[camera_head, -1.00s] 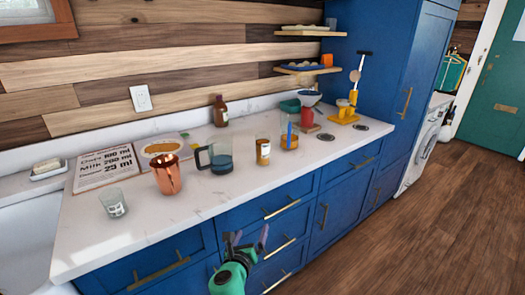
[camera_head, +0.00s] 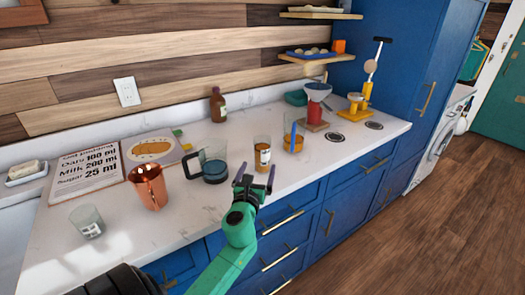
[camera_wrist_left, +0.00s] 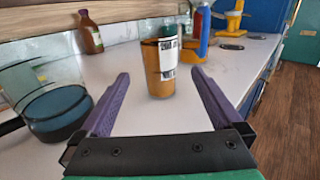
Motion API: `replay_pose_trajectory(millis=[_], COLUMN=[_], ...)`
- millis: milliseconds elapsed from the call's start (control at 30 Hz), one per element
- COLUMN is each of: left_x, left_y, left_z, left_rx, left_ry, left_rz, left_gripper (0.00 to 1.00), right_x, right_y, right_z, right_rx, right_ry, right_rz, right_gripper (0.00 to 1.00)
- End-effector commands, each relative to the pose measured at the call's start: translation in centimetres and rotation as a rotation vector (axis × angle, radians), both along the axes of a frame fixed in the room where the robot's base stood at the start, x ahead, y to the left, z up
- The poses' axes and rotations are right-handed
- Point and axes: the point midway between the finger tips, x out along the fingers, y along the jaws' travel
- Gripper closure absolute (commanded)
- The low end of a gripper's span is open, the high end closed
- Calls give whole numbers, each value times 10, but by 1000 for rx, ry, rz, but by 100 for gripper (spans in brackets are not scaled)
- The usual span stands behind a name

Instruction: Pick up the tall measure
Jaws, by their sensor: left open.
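The tall measure (camera_head: 262,155) is a clear upright glass with brown-orange contents and a white label, standing on the white counter. In the left wrist view, the measure (camera_wrist_left: 158,72) stands ahead, between the lines of the two fingers and beyond their tips. My left gripper (camera_head: 254,178) is open and empty, with purple fingers pointing toward the measure from the counter's front edge. It appears apart from the measure. My right gripper is not in view.
A glass jug with dark blue contents (camera_head: 214,171) stands left of the measure. A jar holding a blue utensil (camera_head: 294,144) stands to its right, and a brown bottle (camera_head: 217,106) behind. A copper mug (camera_head: 149,188) and small glass (camera_head: 88,222) are farther left.

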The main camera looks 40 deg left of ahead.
Motion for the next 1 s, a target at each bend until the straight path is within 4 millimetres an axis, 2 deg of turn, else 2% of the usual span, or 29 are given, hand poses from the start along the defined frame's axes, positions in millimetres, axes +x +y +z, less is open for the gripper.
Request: replay_pose_trajectory(millis=[33,133,300,400,667,700,767,900,933,1000], left_x=[9,20,45,61,66,66,66,66,66,66], left_y=[5,11,26,34,37,37,37,37,37,37], left_z=[2,1,-1,-2,-2,-2,-2,-2,-2,-1], left_rx=[1,0,-3,-2,0,0,0,-1,-1,0], left_ry=[-2,-1,-3,-1,0,0,1,0,0,-1], left_rz=[2,1,3,1,-1,-1,-1,-1,-1,-1], left_gripper=[0,0,0,0,0,15,38,92,100,100], right_x=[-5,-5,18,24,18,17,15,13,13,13], right_y=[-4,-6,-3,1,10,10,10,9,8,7], right_z=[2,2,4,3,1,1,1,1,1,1], right_rx=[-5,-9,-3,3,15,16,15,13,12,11], right_ry=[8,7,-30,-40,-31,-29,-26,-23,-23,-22], right_rz=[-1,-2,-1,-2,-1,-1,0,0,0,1], right_gripper=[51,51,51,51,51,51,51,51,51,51])
